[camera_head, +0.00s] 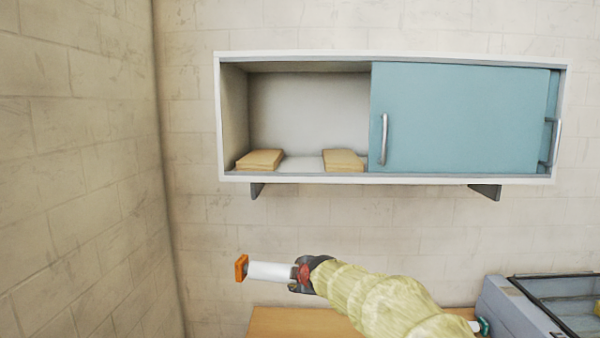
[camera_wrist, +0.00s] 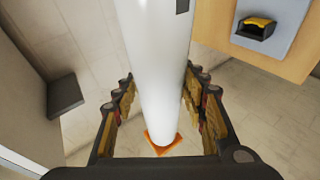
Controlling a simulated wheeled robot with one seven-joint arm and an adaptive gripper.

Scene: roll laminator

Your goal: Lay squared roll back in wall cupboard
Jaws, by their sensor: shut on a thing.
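The roll (camera_head: 270,271) is a white cylinder with a square orange end piece (camera_head: 241,268) at its left end. My gripper (camera_head: 301,273) is shut on the roll and holds it level in the air, below the wall cupboard (camera_head: 300,179). The wrist view shows the white roll (camera_wrist: 160,70) running between the two fingers, with an orange square end (camera_wrist: 163,143) at the bottom. The cupboard's left half is open, and its teal sliding door (camera_head: 460,120) covers the right half. The roll's right end is hidden by my gripper and arm in the head view.
Two tan blocks (camera_head: 260,159) (camera_head: 343,160) lie on the cupboard floor with a bare gap between them. Dark brackets (camera_head: 485,192) support the cupboard. A wooden table (camera_head: 290,322) stands below, with a grey machine (camera_head: 530,310) at right. A side wall (camera_head: 80,170) stands left.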

